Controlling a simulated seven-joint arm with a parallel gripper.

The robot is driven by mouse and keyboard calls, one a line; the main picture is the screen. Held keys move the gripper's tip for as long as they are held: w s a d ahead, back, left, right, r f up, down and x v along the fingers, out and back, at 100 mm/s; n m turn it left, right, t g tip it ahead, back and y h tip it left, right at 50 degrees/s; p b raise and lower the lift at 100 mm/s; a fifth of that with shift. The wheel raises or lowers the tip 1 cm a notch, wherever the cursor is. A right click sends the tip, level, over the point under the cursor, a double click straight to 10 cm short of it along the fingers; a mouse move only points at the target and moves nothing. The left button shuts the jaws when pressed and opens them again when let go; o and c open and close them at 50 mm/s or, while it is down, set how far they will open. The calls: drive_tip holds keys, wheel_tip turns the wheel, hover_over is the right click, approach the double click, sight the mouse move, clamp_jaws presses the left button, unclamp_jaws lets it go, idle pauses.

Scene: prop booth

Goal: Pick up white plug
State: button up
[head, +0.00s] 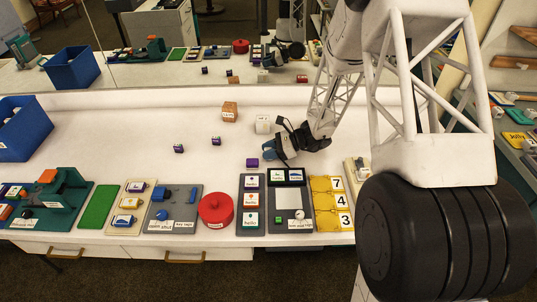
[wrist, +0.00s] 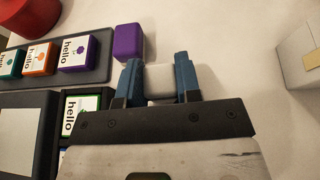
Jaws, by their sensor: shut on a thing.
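The white plug (wrist: 160,82) shows in the wrist view as a small white block between the two blue fingers of my gripper (wrist: 158,70). The fingers are shut on its sides. In the head view my gripper (head: 275,150) is low over the white table, just behind the dark boards. I cannot make out the plug there, as the fingers and wrist cover it. Whether the plug touches the table is hard to tell.
A purple cube (wrist: 129,42) lies close beside the left finger; it also shows in the head view (head: 252,162). A white cube (head: 262,124) and an orange cube (head: 229,111) stand behind my gripper. A red pot (head: 216,209) and several boards line the front edge.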

drive_tip(key=shift+r, duration=0.25)
drive_tip(key=shift+r, duration=0.85)
drive_tip(key=shift+s+d+r, duration=0.1)
drive_tip(key=shift+s+r, duration=0.25)
drive_tip(key=shift+r, duration=0.4)
drive_tip(key=s+d, duration=0.1)
drive_tip(key=s, duration=0.4)
drive_tip(key=s+d+r, duration=0.1)
drive_tip(key=s, duration=0.4)
drive_tip(key=s+d, duration=0.1)
drive_tip(key=s, duration=0.4)
drive_tip(key=shift+d+r, duration=0.2)
drive_tip(key=shift+d, duration=0.1)
drive_tip(key=shift+w, duration=0.15)
